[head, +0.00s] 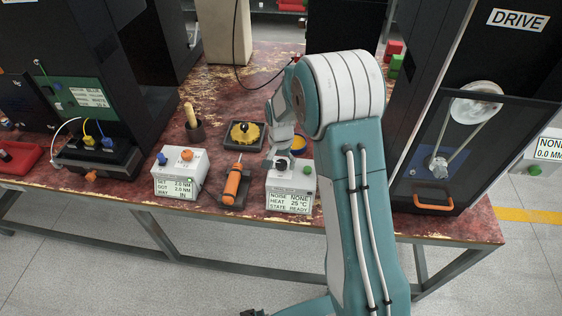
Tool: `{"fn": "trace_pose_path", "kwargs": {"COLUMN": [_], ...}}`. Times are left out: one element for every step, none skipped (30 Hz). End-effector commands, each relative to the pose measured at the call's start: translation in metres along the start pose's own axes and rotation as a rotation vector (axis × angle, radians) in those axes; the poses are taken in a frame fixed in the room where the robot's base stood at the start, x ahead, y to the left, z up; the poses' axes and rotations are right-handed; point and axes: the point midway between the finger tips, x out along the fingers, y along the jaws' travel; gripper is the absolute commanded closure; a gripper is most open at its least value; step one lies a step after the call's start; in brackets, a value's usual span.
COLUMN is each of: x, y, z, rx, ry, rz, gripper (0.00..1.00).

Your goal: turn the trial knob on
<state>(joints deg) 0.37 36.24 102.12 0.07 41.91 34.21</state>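A small pale box (290,192) stands at the front edge of the bench, right of the middle. Its display reads NOISE NONE, HEAT 25 °C, STATE READY. On its top are a dark knob (282,164) at the left and a green button (307,170) at the right. I see no label naming the trial knob. My gripper (276,158) points down at the dark knob, close above or beside it. Contact and the finger gap are too small to make out. My arm covers the area to the right of the box.
Left of the box lie an orange-handled tool (233,184) in a dark holder and another display box (180,174) with an orange knob. A yellow part (243,133) sits in a black tray behind. The DRIVE machine (458,145) stands at the right.

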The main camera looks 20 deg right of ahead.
Motion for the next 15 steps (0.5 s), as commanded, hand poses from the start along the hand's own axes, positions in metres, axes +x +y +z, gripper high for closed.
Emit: {"fn": "trace_pose_path", "kwargs": {"x": [-0.001,-0.001,-0.001,-0.001,-0.001,-0.001,-0.001,-0.002,-0.003,-0.004,-0.007,-0.011,-0.016,-0.021,-0.028], "y": [0.0,0.0,0.0,0.0,0.0,0.0,0.0,0.0,0.0,0.0,0.0,-0.001,-0.001,-0.001,-0.001], "z": [0.0,0.0,-0.001,-0.001,-0.001,-0.001,-0.001,-0.001,-0.001,-0.001,-0.001,-0.002,-0.002,-0.002,-0.002], "rx": [0.0,0.0,0.0,0.0,0.0,0.0,0.0,0.0,0.0,0.0,0.0,0.0,0.0,0.0,0.0], "ry": [0.001,0.002,0.002,0.002,0.003,0.003,0.003,0.003,0.004,0.004,0.005,0.007,0.008,0.007,0.008], "rz": [0.0,-0.001,-0.001,-0.001,-0.001,-0.001,-0.001,-0.002,-0.002,-0.002,-0.003,-0.004,-0.004,-0.004,-0.004], "gripper": [0.15,0.15,0.15,0.15,0.15,0.15,0.15,0.15,0.15,0.15,0.15,0.15,0.15,0.15,0.15]}}
